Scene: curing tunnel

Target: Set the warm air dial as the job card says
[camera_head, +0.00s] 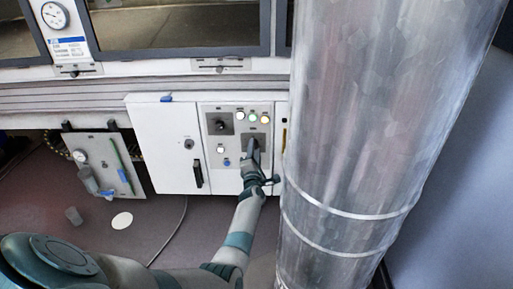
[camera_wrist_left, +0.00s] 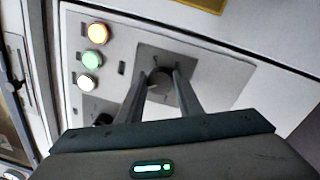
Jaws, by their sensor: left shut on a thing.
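My left gripper (camera_head: 252,152) reaches up to the lower right dial plate (camera_head: 262,137) on the white control panel. In the left wrist view, my left gripper (camera_wrist_left: 162,78) has its two fingers on either side of a dark round dial knob (camera_wrist_left: 161,88) and is shut on it. In the head view this knob is mostly hidden by the gripper. A second black knob (camera_head: 219,124) sits on a dark plate at the upper left of the panel. The knob markings are too small to read. I cannot make out a job card. My right gripper is not in view.
Several lamps or buttons, one of them green (camera_head: 252,117), sit above the held dial. A white cabinet door (camera_head: 165,140) is to the left. A large metal duct (camera_head: 375,130) stands close on the right. A gauge (camera_head: 55,15) hangs at the upper left.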

